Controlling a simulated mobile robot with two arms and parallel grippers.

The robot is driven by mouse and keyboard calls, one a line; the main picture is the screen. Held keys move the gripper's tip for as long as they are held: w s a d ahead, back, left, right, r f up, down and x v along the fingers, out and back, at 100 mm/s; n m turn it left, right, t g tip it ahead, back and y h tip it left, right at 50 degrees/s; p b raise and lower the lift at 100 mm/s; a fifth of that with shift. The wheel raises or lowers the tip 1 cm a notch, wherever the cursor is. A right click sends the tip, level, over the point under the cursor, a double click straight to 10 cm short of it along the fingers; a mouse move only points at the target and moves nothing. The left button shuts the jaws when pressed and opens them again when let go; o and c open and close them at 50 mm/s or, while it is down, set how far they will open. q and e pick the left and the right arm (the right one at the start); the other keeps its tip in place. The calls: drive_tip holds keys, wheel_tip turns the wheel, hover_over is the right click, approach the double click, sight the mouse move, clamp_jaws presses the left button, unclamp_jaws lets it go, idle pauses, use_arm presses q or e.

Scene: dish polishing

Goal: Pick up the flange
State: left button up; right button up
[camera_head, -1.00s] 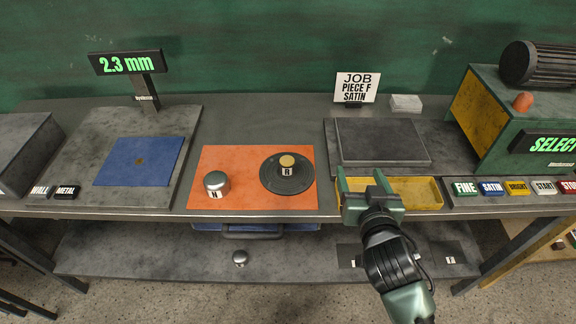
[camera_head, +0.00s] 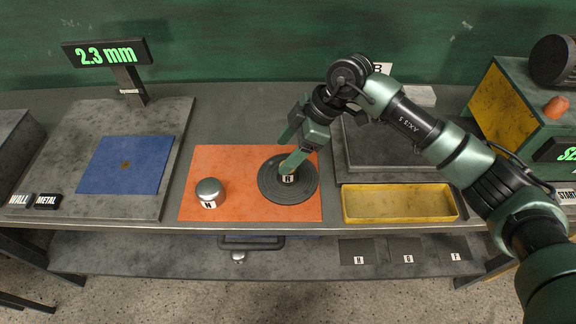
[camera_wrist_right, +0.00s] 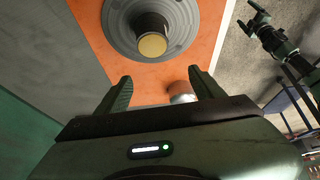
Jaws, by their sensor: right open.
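The flange (camera_head: 272,189) is a dark, wide round disc with a raised hub and a labelled, gold-topped centre. It lies flat on the orange mat (camera_head: 240,160). My right gripper (camera_head: 284,156) is open above the flange, its fingers partly hiding the hub. In the right wrist view, the gold hub top (camera_wrist_right: 153,45) lies beyond the open fingertips (camera_wrist_right: 160,76), roughly in line with the gap, with nothing between the fingers. My left gripper (camera_wrist_right: 256,18) shows small at the top right of the wrist view, its fingers apparently apart; it is outside the head view.
A silver domed piece (camera_head: 210,191) stands on the mat left of the flange. A yellow tray (camera_head: 400,203) lies to the right. A grey plate with a blue pad (camera_head: 126,165) is at left. The label sign is mostly hidden behind my right arm.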

drive_tip(key=shift+w+d+f+m+h, duration=0.15)
drive_tip(key=shift+w+d+h, duration=0.1)
drive_tip(key=shift+d, duration=0.3)
drive_tip(key=shift+w+d+m+h, duration=0.15)
drive_tip(key=shift+w+d+h, duration=0.1)
drive_tip(key=shift+d, duration=0.25)
drive_tip(key=p+x, duration=0.1)
drive_tip(key=x, duration=0.2)
drive_tip(key=d+p+x, duration=0.1)
drive_tip(key=p+x, duration=0.1)
drive_tip(key=x, duration=0.1)
drive_tip(key=shift+s+a+f, duration=0.1)
drive_tip(key=shift+s+f, duration=0.05)
drive_tip(key=shift+f, duration=0.35)
drive_tip(key=shift+a+f, duration=0.2)
drive_tip(key=shift+f, duration=0.2)
drive_tip(key=shift+c, duration=0.3)
clamp_jaws()
drive_tip(key=shift+w+r, duration=0.2)
